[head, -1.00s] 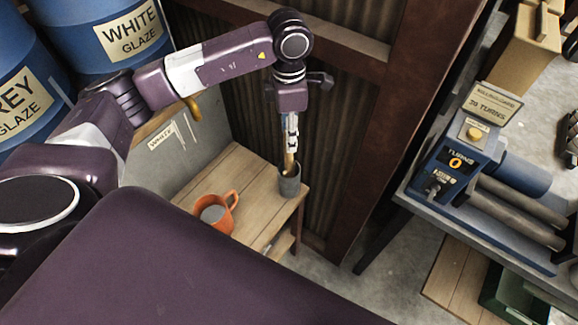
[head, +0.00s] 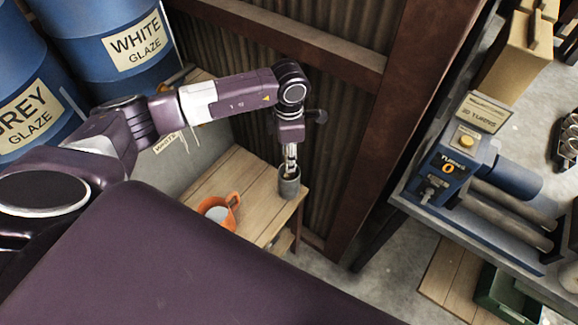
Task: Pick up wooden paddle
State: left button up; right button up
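My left gripper (head: 290,163) points straight down, its fingertips at the mouth of a small dark grey cup (head: 289,188). The cup stands upright near the back right corner of a wooden table (head: 250,172). The wooden paddle stood in this cup a second ago; it is now hidden almost wholly by the fingers and the cup. The fingers are around or beside its handle, and whether they are shut on it is too small to tell. My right gripper is out of view.
An orange mug (head: 222,211) holding something pale stands on the table, left of the cup. A corrugated wall (head: 333,120) rises close behind. Blue glaze barrels (head: 110,25) stand at upper left. A bench with a blue turning machine (head: 455,160) is at right.

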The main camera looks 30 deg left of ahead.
pick_arm(q)
grip_shut()
